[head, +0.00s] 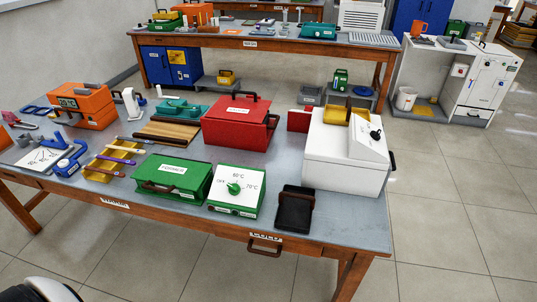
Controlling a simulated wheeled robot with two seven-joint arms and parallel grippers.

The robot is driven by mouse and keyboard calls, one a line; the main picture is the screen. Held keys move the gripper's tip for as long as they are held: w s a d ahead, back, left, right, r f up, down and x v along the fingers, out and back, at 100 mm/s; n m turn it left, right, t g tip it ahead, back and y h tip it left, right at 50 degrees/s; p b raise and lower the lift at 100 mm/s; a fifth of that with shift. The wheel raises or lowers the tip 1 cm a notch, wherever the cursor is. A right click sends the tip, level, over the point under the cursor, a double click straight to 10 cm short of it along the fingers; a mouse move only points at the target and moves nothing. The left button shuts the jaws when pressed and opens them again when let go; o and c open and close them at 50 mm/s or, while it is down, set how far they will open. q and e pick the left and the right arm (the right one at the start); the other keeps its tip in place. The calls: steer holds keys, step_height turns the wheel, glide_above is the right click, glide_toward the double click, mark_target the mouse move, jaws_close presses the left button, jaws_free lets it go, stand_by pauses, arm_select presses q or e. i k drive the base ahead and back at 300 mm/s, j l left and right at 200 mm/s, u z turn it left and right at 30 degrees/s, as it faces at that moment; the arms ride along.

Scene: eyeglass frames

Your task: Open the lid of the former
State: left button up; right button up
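The former is a green box (190,183) near the front edge of the table, left of centre. Its top carries a white label, and a dark brown handle (158,188) runs along its front side. Its lid looks closed, and the inside is hidden. Neither of my grippers is in the head view.
A green control box (236,190) with a temperature dial stands close to the former's right. A yellow rack (113,160) with rods stands to its left. A red box (240,121) and wooden board (167,132) lie behind. A black tray (294,211) and white machine (345,155) are further right.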

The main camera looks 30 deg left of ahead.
mark_target(173, 173)
steer(key=u, duration=1.7)
